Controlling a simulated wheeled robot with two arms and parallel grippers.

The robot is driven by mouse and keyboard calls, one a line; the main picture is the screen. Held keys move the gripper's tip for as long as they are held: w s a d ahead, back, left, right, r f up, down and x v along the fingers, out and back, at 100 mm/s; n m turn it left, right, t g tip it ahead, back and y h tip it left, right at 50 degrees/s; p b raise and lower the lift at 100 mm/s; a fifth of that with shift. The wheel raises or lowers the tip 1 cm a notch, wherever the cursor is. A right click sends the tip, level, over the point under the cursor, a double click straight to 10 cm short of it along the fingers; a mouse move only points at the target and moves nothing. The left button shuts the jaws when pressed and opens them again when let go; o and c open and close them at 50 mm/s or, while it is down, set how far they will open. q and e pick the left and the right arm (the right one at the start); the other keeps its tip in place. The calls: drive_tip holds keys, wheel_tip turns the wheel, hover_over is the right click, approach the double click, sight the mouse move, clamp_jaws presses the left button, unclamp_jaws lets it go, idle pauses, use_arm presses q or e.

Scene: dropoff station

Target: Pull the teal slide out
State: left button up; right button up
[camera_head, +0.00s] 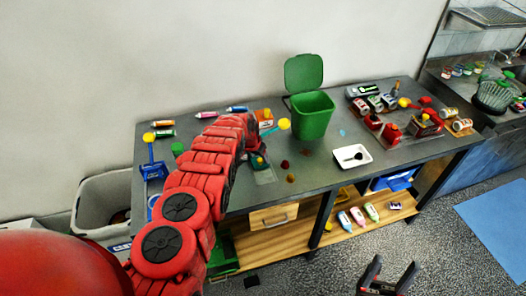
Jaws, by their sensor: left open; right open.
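A teal slide (269,131) with a yellow round knob shows on the table behind my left arm. Much of it and whatever it sits in are hidden by that arm. My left gripper (260,163) is over the table just in front of the teal slide, small and partly hidden by its own wrist; it is open, and I cannot tell whether it touches anything. My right gripper (388,276) is open and empty, low over the floor at the bottom, away from the table.
A green bin (312,115) with a raised lid stands right of the teal slide. A white tray (344,160) holds a dark utensil. A blue fixture (153,170) with a yellow knob is at the left, red ones (391,133) at the right. A wooden drawer (273,217) is below.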

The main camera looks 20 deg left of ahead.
use_arm(q)
drive_tip(key=shift+w+d+f, duration=0.1)
drive_tip(key=shift+w+f, duration=0.1)
drive_tip(key=shift+f, duration=0.5)
drive_tip(key=shift+s+r, duration=0.1)
drive_tip(key=shift+c, duration=0.9)
clamp_jaws()
